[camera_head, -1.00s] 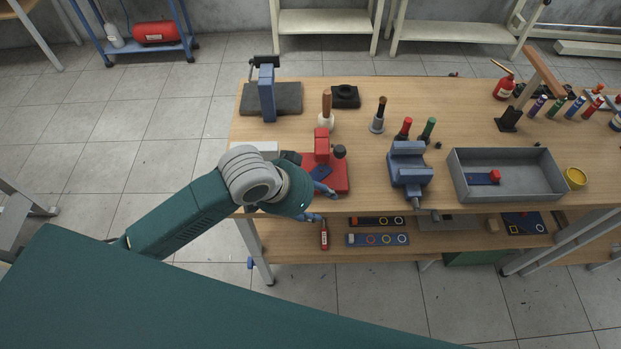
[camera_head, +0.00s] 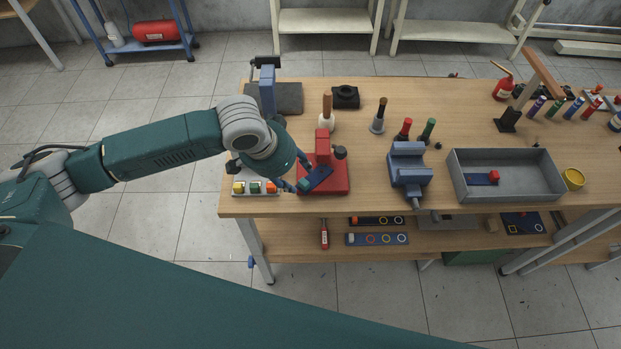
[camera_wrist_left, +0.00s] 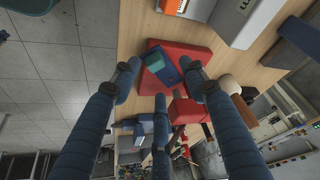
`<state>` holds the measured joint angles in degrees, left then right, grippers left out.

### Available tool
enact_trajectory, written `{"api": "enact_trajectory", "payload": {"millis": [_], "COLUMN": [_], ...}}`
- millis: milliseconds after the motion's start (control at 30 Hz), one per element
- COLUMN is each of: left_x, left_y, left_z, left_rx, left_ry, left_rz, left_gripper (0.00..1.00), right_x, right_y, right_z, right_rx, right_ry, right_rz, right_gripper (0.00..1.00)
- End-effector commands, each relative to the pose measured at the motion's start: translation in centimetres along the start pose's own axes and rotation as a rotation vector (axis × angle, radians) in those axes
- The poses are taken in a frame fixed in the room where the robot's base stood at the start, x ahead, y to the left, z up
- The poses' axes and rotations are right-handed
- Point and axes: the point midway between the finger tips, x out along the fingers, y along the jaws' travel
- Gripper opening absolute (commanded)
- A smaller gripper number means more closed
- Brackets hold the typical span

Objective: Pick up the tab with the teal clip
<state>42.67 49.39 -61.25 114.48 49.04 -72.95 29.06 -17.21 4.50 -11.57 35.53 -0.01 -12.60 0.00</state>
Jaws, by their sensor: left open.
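The tab (camera_head: 319,178) is a small dark blue plate with a teal clip (camera_head: 303,185) at its left end. It lies on the red base of a red fixture (camera_head: 337,184). In the left wrist view, the tab (camera_wrist_left: 168,75) and its teal clip (camera_wrist_left: 154,62) lie between the spread fingers. My left gripper (camera_head: 298,175) is open and empty, with its fingers around the clip end of the tab; I cannot tell whether they touch it. My right gripper is not in view.
A white tray (camera_head: 263,193) with coloured blocks stands left of the fixture. A blue vise (camera_head: 408,165) stands to the right. Upright tools (camera_head: 327,115) stand behind the fixture. The table's front edge is close.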

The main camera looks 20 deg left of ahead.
Motion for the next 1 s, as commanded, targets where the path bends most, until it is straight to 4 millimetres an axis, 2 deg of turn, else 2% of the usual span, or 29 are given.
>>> {"api": "enact_trajectory", "payload": {"millis": [200,333,633,667,800,867,1000], "left_x": [2.6,4.5,5.2,5.1,5.1,5.1,5.1], "left_y": [0.8,0.7,0.7,0.7,0.7,0.7,0.7], "left_z": [-0.1,0.0,0.1,0.1,0.1,0.1,0.1], "left_rx": [0.0,0.0,0.002,0.002,0.002,0.002,0.002], "left_ry": [-0.003,-0.003,-0.001,-0.001,-0.001,-0.001,0.0], "left_rz": [0.001,0.0,-0.001,-0.001,-0.001,-0.001,-0.001], "left_gripper": [0.44,0.44,0.44,0.4,0.12,0.02,0.01], "right_x": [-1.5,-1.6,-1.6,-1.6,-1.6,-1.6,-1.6], "right_y": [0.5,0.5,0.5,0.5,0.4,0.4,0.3], "right_z": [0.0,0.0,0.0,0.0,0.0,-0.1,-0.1], "right_rx": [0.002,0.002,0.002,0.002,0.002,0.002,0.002], "right_ry": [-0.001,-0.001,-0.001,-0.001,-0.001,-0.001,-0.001], "right_rz": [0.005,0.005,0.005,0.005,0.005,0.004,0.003], "right_gripper": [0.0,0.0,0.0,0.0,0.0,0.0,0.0]}}
